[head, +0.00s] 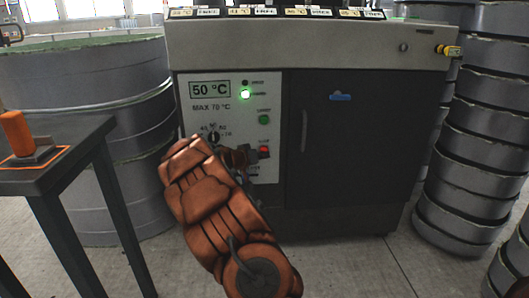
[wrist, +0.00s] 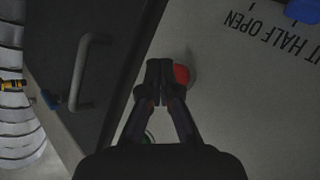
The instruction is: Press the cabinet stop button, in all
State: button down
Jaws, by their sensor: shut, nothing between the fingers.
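The grey cabinet (head: 320,47) stands ahead with a pale control panel (head: 205,115) on its left front. The red stop button (head: 264,150) is low on the panel's right side. In the wrist view the red button (wrist: 182,75) shows just right of my fingertips, partly covered by them. My gripper (head: 245,155) is shut and empty, with its tips close to the button. It also shows in the wrist view (wrist: 160,68). I cannot tell whether the tips touch the button or the panel.
A green button (head: 264,119) is above the red one, and a dark knob (head: 213,137) is to the left. A lit green lamp (head: 245,94) is higher up. A door handle (head: 304,130) is on the right. Stacked grey moulds (head: 480,120) and a dark table (head: 60,160) flank the cabinet.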

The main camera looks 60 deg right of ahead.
jog(key=shift+a, duration=0.1)
jog(key=s+a+b, duration=0.3)
jog(key=b, duration=0.1)
jog(key=shift+a+b, duration=0.35)
jog(key=shift+s+r, duration=0.1)
dwell(0.7)
jog(key=s+a+r+y+p, duration=0.1)
jog(key=s+a+r+p, duration=0.2)
jog(key=a+r+p, duration=0.3)
jog(key=s+a+r+n+g+y+p, duration=0.1)
jog(key=s+a+r+p, duration=0.1)
jog(key=a+r+p, duration=0.35)
jog(key=s+a+r+y+p, duration=0.1)
jog(key=s+a+r+p, duration=0.2)
jog(key=r+p, duration=0.45)
jog(key=s+a+r+n+y+p, duration=0.4)
jog(key=a+r+p, duration=0.3)
jog(key=a+p, duration=0.3)
jog(key=s+a+r+n+y+p, duration=0.3)
jog(key=s+a+r+p, duration=0.4)
jog(key=a, duration=0.9)
jog(key=s+a+r+n+y+p, duration=0.4)
jog(key=a+r+p, duration=0.4)
jog(key=a+p, duration=0.5)
jog(key=shift+s+a+r+n+y, duration=0.15)
jog(key=shift+s+a+n+y, duration=0.15)
jog(key=shift+s+a+n, duration=0.55)
